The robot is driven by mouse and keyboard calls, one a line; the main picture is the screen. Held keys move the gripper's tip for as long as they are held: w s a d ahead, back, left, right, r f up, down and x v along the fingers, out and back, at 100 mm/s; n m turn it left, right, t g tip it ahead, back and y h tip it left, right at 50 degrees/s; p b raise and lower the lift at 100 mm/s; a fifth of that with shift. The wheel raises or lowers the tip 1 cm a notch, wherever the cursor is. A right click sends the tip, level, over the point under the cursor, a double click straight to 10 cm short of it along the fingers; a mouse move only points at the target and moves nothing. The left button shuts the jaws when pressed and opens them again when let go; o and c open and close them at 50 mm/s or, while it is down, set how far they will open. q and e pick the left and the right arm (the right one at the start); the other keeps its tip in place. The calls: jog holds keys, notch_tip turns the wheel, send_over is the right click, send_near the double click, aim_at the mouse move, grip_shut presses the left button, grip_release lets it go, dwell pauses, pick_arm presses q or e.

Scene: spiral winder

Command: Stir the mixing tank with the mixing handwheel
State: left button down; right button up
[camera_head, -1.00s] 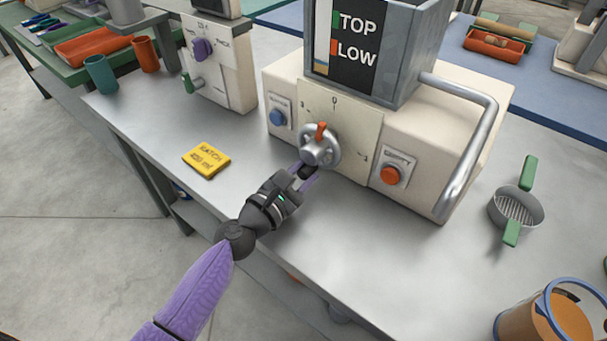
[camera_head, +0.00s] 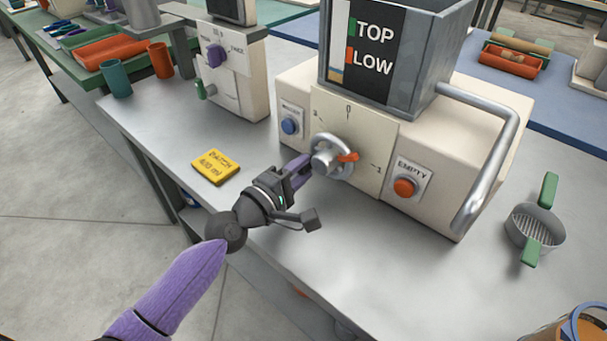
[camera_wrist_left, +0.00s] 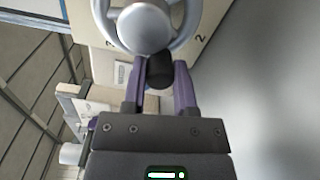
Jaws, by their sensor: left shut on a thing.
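The mixing handwheel (camera_head: 324,161) is a silver wheel on the front panel of the cream machine, with an orange pointer (camera_head: 348,156) now towards the right. It also shows in the left wrist view (camera_wrist_left: 145,27). The mixing tank (camera_head: 432,50) is the grey open box above, marked TOP and LOW. My left gripper (camera_head: 304,164) is at the left of the wheel. In the left wrist view its purple fingers (camera_wrist_left: 160,85) are shut on the wheel's black grip (camera_wrist_left: 160,71). My right gripper is not in view.
A blue button (camera_head: 289,126) and an orange button (camera_head: 404,187) marked EMPTY flank the panel. A yellow card (camera_head: 215,166) lies left, a green-handled strainer (camera_head: 535,228) right. A silver bar (camera_head: 497,165) juts from the machine. The bench front is mostly clear.

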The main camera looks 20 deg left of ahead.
pick_arm(q)
jog(key=m, duration=0.3)
jog(key=shift+a+r, duration=0.15)
jog(key=shift+r, duration=0.25)
jog(key=shift+w+a+r+m+p, duration=0.1)
jog(key=shift+r+m+p, duration=0.15)
jog(key=shift+m, duration=0.35)
jog(key=shift+r+m+p, duration=0.15)
jog(key=shift+m+p, duration=0.1)
jog(key=shift+m, duration=0.35)
jog(key=shift+r+m+p, duration=0.3)
jog(key=shift+m+p, duration=0.05)
jog(key=shift+m, duration=0.65)
jog(key=shift+r+m, duration=0.1)
jog(key=shift+m, duration=0.3)
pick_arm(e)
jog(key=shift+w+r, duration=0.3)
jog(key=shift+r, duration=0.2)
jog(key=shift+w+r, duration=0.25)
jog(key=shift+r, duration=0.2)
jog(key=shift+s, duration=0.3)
